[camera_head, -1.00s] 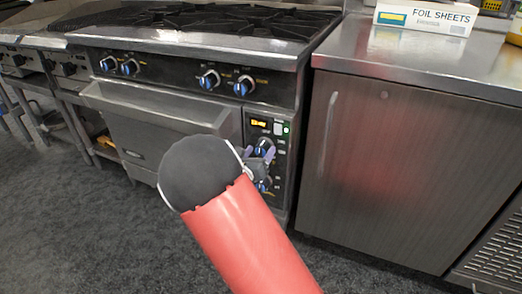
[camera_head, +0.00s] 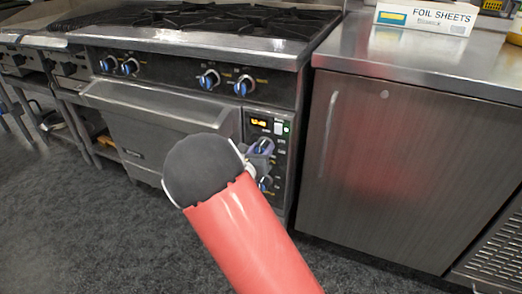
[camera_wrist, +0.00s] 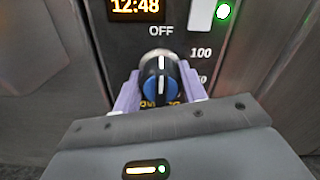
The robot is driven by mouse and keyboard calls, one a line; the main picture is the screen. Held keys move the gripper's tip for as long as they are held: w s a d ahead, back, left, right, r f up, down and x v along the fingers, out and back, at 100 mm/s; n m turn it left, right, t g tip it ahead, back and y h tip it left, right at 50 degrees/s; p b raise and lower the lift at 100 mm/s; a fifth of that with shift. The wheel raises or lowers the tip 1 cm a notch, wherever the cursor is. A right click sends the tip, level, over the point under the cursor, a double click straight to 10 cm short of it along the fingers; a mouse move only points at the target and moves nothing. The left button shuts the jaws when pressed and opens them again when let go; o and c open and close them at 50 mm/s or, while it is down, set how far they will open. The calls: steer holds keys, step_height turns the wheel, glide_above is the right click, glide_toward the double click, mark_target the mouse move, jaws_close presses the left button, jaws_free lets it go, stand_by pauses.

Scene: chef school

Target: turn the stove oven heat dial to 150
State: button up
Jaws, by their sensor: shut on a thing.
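The oven heat dial (camera_wrist: 158,80) is a round black knob with a blue face part and a white pointer line. In the wrist view the line points about straight up toward the OFF mark (camera_wrist: 161,31). The number 100 (camera_wrist: 201,53) is printed to its upper right; lower numbers are partly hidden by a finger. My gripper (camera_wrist: 160,87) has its purple fingers on the left and right sides of the dial, shut on it. In the head view my gripper (camera_head: 260,155) is at the upper dial of the oven's control panel (camera_head: 281,160), partly hidden by my arm.
A lit clock display (camera_wrist: 135,6) and a white switch with a green light (camera_wrist: 223,11) sit above the dial. A second dial (camera_head: 265,183) is just below. The oven door handle (camera_head: 150,108) sticks out at left. A steel cabinet (camera_head: 400,170) stands at right.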

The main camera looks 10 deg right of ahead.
steer(key=shift+f, duration=0.1)
steer(key=m+b, duration=0.1)
steer(key=b, duration=0.1)
steer(key=m+b, duration=0.2)
steer(key=b, duration=0.1)
steer(key=m+b, duration=0.2)
steer(key=b, duration=0.1)
steer(key=shift+s+d+f, duration=0.1)
steer(key=shift+f, duration=0.2)
steer(key=m+b, duration=0.3)
steer(key=b, duration=0.1)
steer(key=m+b, duration=0.2)
steer(key=b, duration=0.1)
steer(key=shift+m+b, duration=0.4)
steer(key=m, duration=0.3)
steer(key=m+b, duration=0.1)
steer(key=shift+r+m, duration=0.3)
steer(key=m, duration=0.6)
steer(key=shift+f, duration=0.15)
